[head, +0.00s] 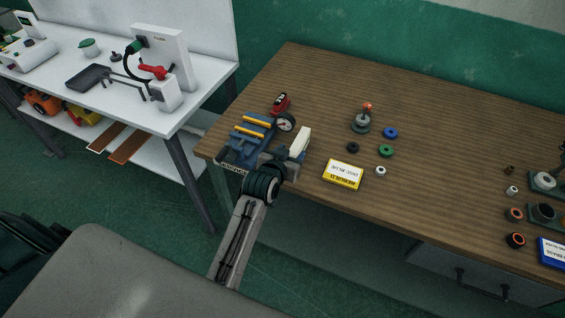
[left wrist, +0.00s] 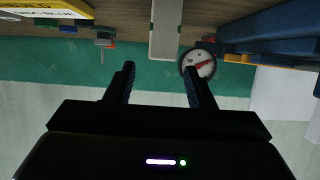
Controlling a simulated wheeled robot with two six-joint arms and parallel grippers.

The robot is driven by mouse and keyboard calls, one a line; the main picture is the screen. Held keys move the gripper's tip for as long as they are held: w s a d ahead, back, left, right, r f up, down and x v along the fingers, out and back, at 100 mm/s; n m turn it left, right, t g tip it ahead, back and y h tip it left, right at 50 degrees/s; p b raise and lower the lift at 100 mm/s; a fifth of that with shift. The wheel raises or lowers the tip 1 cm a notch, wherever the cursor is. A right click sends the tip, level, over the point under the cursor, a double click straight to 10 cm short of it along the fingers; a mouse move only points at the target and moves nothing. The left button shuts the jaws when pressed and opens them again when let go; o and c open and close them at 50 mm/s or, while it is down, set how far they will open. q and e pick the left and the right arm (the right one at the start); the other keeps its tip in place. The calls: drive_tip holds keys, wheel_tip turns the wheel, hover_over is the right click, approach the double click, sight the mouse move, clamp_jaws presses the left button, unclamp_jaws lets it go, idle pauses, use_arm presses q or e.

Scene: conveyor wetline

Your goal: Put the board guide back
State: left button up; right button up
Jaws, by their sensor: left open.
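A pale upright block (head: 300,143), possibly the board guide, stands at the right side of a blue fixture (head: 243,149) with yellow bars. In the left wrist view a pale bar (left wrist: 166,30) hangs from the top edge, beyond and between the fingertips, apparently the same block. My left gripper (head: 284,158) is at the fixture's front right, close to the block, and partly hides both. In the left wrist view my left gripper (left wrist: 159,70) has its fingers apart with nothing between them. My right gripper is in neither view.
A round dial gauge (head: 286,121) and a red item (head: 281,104) stand behind the fixture. A yellow box (head: 343,174) lies to the right, near several small rings. The wooden table (head: 440,130) has free room farther back. A white bench (head: 120,110) stands left across a gap.

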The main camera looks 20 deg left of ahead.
use_arm(q)
drive_tip(key=b+v, duration=0.1)
drive_tip(key=v, duration=0.6)
idle(0.3)
